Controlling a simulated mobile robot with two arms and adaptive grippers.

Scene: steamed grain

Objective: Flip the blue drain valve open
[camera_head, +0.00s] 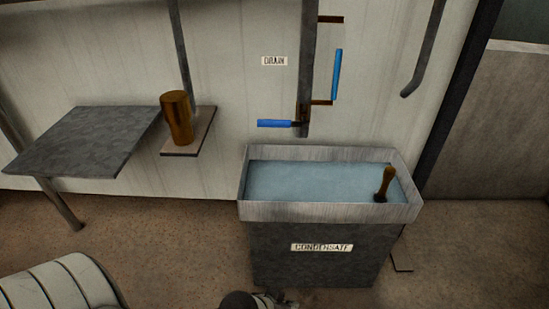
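A blue lever (274,123) lies horizontally, pointing left from the lower part of a dark vertical pipe (306,65) on the wall. A second blue lever (337,75) stands upright to the right of the same pipe, on a brown stub. A label reading DRAIN (274,61) is on the wall above the horizontal lever, left of the pipe. Neither gripper can be made out. Nothing touches either lever. A small dark jointed piece shows at the bottom edge, cut off; I cannot tell what it is.
A grey bin marked CONDENSATE (320,247) stands below the pipe; a brown-handled object (385,184) stands in its blue-grey contents. A brown cylinder (176,118) stands on a small shelf (202,138). A grey table (85,140) is at left. A ribbed pale object (60,285) fills the lower left.

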